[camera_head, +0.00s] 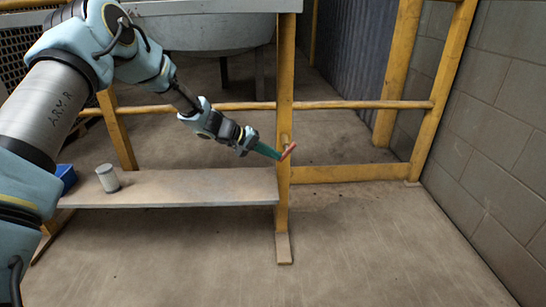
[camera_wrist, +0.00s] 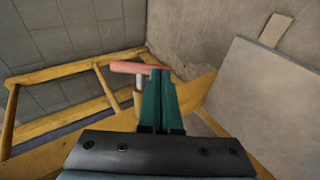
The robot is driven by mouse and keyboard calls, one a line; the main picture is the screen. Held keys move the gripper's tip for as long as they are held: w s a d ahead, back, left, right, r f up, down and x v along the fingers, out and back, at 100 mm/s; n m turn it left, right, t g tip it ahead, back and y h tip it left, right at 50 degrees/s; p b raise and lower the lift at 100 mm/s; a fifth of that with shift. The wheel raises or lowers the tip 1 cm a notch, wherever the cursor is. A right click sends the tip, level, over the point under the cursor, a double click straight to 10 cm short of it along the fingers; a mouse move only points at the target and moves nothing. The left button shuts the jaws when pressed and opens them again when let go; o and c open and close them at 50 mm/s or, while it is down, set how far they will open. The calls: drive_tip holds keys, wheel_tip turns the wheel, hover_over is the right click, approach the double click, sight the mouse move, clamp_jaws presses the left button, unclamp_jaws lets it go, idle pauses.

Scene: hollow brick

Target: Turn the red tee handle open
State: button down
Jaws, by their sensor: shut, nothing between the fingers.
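The red tee handle (camera_head: 288,151) sits on a short pale stem (camera_head: 284,140) at the yellow post. In the wrist view the red handle (camera_wrist: 135,67) is a bar lying across the top of its stem (camera_wrist: 139,95). My gripper (camera_head: 279,156) has green fingers and reaches the handle from the left. In the wrist view my gripper (camera_wrist: 160,75) is shut, with its fingertips at the right part of the bar. Nothing shows between the fingers. The tips overlap the bar in the picture; I cannot tell whether they touch it. They hide part of the handle's right end.
The yellow post (camera_head: 284,80) joins yellow rails (camera_head: 350,172). A low grey shelf (camera_head: 200,187) holds a grey can (camera_head: 107,178) and a blue bin (camera_head: 66,178) at left. A grey tub (camera_head: 215,30) stands behind. A block wall (camera_head: 500,130) bounds the right. The front floor is clear.

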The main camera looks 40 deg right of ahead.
drive_tip(key=shift+f+b, duration=0.25)
drive_tip(key=shift+b, duration=0.35)
drive_tip(key=g+h+b, duration=0.1)
drive_tip(key=b, duration=0.2)
drive_tip(key=f+g+h+b, duration=0.1)
drive_tip(key=h+b, duration=0.1)
drive_tip(key=b, duration=0.1)
drive_tip(key=f+g+h+b, duration=0.1)
drive_tip(key=h+b, duration=0.1)
drive_tip(key=b, duration=0.1)
drive_tip(key=shift+s+d+n, duration=0.25)
drive_tip(key=shift+d+n, duration=0.05)
drive_tip(key=shift+n, duration=0.1)
drive_tip(key=shift+f, duration=0.15)
